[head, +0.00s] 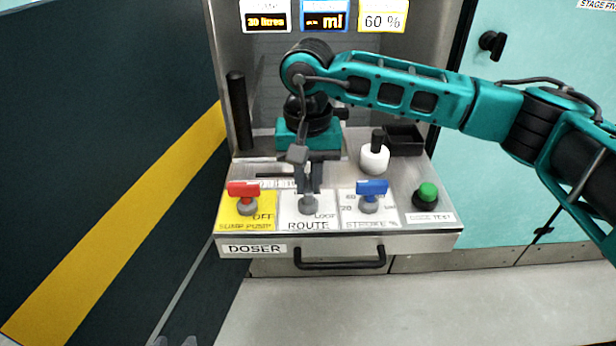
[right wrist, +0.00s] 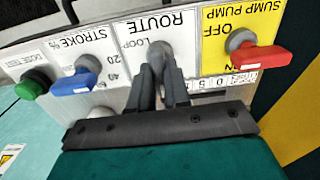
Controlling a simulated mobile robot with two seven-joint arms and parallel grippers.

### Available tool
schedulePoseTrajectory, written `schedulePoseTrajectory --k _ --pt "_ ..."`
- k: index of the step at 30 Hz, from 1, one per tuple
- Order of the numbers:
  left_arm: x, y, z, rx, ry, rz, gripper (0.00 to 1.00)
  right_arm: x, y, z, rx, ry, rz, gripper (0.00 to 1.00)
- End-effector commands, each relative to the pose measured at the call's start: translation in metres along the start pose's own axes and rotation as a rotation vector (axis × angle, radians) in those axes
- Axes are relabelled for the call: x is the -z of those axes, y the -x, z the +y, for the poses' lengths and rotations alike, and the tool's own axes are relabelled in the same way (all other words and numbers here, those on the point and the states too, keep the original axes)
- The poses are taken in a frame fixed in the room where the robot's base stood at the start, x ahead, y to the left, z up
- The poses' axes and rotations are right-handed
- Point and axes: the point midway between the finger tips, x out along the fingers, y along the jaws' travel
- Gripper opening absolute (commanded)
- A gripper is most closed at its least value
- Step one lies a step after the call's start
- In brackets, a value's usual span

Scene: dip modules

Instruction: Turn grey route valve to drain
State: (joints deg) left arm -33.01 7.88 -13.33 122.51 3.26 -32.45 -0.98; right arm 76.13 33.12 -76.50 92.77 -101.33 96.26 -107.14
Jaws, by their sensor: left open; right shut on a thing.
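The grey route valve (head: 308,204) sits on the white ROUTE plate (head: 296,222) of the doser panel, between a red and a blue handle. My right gripper (head: 309,186) reaches down from above and is shut on the valve. The right wrist view shows its two dark fingers (right wrist: 161,88) on either side of the valve's grey base (right wrist: 155,55). The handle is mostly hidden between the fingers. The word LOOP is readable on the plate; the drain mark is not visible. What look like the spread tips of my left gripper (head: 175,343) barely show at the bottom edge, empty.
The red sump pump handle (head: 243,190) is left of the valve, by OFF. The blue stroke handle (head: 371,188) and green button (head: 426,195) are to the right. A white knob (head: 374,158) stands behind. A drawer handle (head: 340,262) is below.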

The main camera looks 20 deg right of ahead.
Motion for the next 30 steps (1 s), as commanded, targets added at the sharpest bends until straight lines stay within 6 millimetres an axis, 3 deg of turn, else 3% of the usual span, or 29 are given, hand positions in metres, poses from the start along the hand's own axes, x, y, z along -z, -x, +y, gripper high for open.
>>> schedulePoseTrajectory --k 2,3,11,20,23,30 --pt "0.001 0.000 -0.001 0.001 -0.001 0.001 0.43 0.000 0.001 0.000 0.001 0.004 0.001 0.00" --pt "0.001 0.000 -0.001 0.002 -0.001 0.002 0.43 0.000 0.001 0.000 0.001 0.004 0.001 0.18" --pt "0.001 0.000 -0.002 0.004 -0.002 0.003 0.43 0.000 0.001 0.000 0.000 0.002 0.001 0.43" --pt "0.002 0.001 -0.002 0.004 -0.003 0.003 0.43 0.000 0.004 0.000 0.001 0.001 0.001 0.43" --pt "0.005 0.003 -0.002 0.005 -0.003 0.006 0.43 0.001 0.017 -0.001 0.002 0.001 0.003 0.43" --pt "0.013 0.008 -0.004 0.012 -0.006 0.012 0.43 0.001 0.069 -0.001 0.003 0.001 0.005 0.43"
